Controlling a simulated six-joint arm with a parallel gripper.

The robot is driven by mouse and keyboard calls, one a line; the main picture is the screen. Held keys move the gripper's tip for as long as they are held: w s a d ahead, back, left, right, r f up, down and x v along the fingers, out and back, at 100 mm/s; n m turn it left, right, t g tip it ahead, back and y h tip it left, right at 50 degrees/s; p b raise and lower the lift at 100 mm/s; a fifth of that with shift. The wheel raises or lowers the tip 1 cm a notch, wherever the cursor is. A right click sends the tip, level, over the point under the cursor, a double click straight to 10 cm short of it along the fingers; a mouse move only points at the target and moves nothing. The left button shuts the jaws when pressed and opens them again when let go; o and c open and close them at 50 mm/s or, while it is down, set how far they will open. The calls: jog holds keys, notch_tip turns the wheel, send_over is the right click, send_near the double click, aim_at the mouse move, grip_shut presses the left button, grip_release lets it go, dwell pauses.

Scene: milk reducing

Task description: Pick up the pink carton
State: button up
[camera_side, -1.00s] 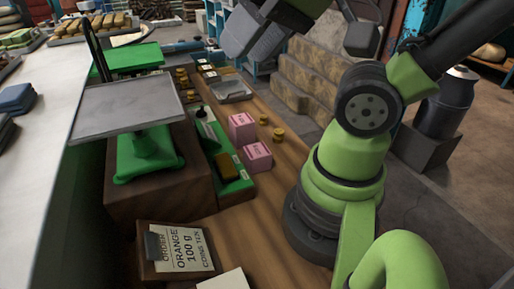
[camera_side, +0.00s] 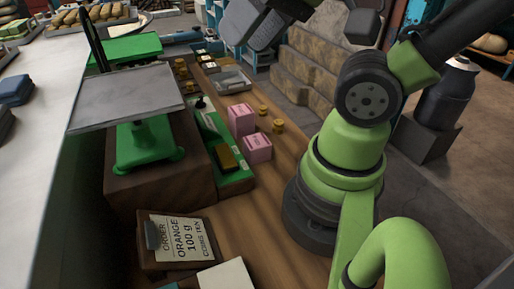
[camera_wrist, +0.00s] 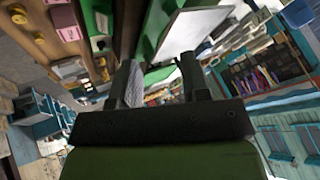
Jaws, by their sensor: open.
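Two pink cartons stand on the wooden counter in the side view, a farther one (camera_side: 241,119) and a nearer one (camera_side: 257,149). They are close together, beside a green tray. In the wrist view a pink carton (camera_wrist: 68,33) shows at the upper left, and a pink patch lies at the top edge. My gripper (camera_wrist: 158,65) is open in the wrist view, with its two dark fingers apart and nothing held between them. In the side view, the dark end of my arm is cut by the top edge, above and away from the cartons.
A green scale (camera_side: 145,150) with a grey pan stands on a wooden block left of the cartons. Gold coin stacks (camera_side: 278,126) stand right of the cartons. An order card (camera_side: 182,238) lies in front. A metal tray (camera_side: 230,82) sits behind.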

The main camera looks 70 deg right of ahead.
dwell(0.4)
jog(key=o, duration=0.9)
jog(key=shift+c, duration=0.2)
jog(key=n+g+h, duration=0.2)
jog(key=n+g, duration=0.5)
jog(key=n, duration=0.6)
send_over(257, 140)
notch_tip(257, 140, down, 21)
jog(key=shift+a+r, duration=0.1)
jog(key=shift+a, duration=0.05)
notch_tip(257, 140, down, 4)
jog(key=shift+s+r, duration=0.1)
jog(key=shift+s, duration=0.05)
jog(key=shift+f, duration=3.15)
